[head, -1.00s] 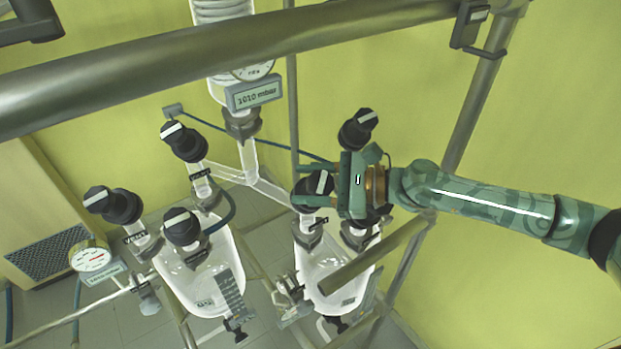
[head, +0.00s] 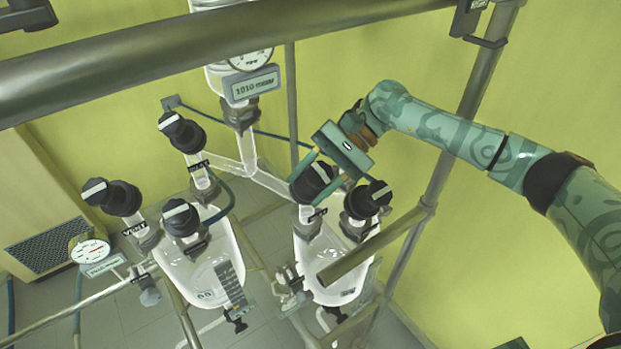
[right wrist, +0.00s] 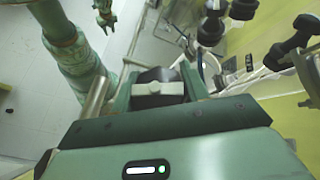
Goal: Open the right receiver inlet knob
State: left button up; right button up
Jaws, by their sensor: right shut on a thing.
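The right receiver (head: 335,280) is a clear glass vessel at centre right in the head view. Its inlet knob (head: 310,187), black with a white bar, sits atop the valve where the slanted glass tube (head: 268,180) meets the receiver. My right gripper (head: 320,180) reaches down from the upper right with a finger on each side of this knob, shut on it. In the right wrist view the knob (right wrist: 158,92) shows between the fingers, its white bar crosswise. A green arm with what looks like my left gripper (right wrist: 105,18) is at upper left there; its jaws are too small to judge.
Another black knob (head: 367,200) stands close right of the gripped one. The left receiver (head: 205,275) carries several similar knobs. A thick metal rail (head: 200,55) crosses above, and a slanted bar (head: 375,250) passes in front of the right receiver. Yellow wall lies behind.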

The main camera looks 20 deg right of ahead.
jog(key=n+g+h, duration=0.1)
jog(key=n+h, duration=0.2)
jog(key=n+g+h, duration=0.1)
jog(key=shift+s+d+f+n+g+h, duration=0.15)
jog(key=shift+s+d+n+g+h, duration=0.05)
jog(key=shift+d+n+g+h, duration=0.1)
jog(key=n+h, duration=0.2)
jog(key=h, duration=0.1)
jog(key=n+h, duration=0.2)
jog(key=shift+s+d+f+g, duration=0.1)
jog(key=shift+d+f+g, duration=0.1)
jog(key=shift+d+g, duration=0.15)
jog(key=shift+f, duration=0.1)
jog(key=o, duration=1)
